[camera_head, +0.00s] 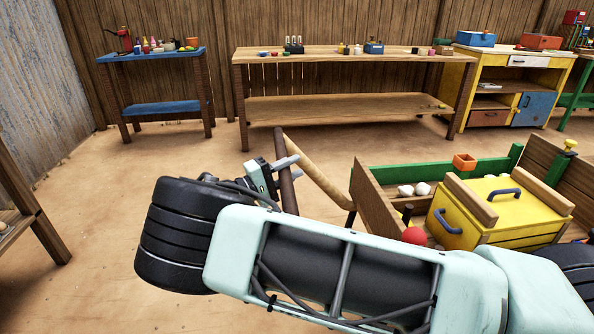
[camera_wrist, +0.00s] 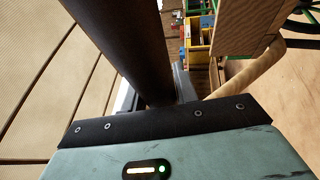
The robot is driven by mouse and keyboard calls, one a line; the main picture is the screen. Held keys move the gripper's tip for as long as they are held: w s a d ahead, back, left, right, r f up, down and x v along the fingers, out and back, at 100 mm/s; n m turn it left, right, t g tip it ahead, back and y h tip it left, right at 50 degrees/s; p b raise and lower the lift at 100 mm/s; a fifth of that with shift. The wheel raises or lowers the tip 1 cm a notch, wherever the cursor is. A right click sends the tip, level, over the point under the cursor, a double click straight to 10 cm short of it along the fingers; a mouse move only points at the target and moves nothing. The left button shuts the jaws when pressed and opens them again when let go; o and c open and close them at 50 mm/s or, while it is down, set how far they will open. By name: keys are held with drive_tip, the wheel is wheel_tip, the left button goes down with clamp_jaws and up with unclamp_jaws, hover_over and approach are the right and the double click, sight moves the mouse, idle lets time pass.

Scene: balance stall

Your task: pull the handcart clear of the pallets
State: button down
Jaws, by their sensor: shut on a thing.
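The handcart (camera_head: 365,200) is a low wooden-sided box with a green side, right of centre in the head view. Its light wooden shaft (camera_head: 318,180) slopes up to a dark crossbar (camera_head: 284,150). My gripper (camera_head: 282,170) is shut on this crossbar. In the wrist view the crossbar (camera_wrist: 118,42) runs large down between the fingers of my gripper (camera_wrist: 165,98). The cart's near side and wheels are hidden behind my arm. I cannot make out any pallets.
The cart carries a yellow chest (camera_head: 480,220), a red ball (camera_head: 415,236), white round things and an orange box (camera_head: 464,162). A long wooden bench (camera_head: 345,110) and a blue table (camera_head: 160,107) stand behind. Sandy floor (camera_head: 100,190) is open at left.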

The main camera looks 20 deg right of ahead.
drive_tip(key=shift+a, duration=0.35)
drive_tip(key=c, duration=1.1)
unclamp_jaws()
drive_tip(key=shift+a, duration=0.1)
drive_tip(key=b+v, duration=0.1)
drive_tip(key=v, duration=1.6)
drive_tip(key=shift+b, duration=0.3)
drive_tip(key=shift+s+a, duration=0.15)
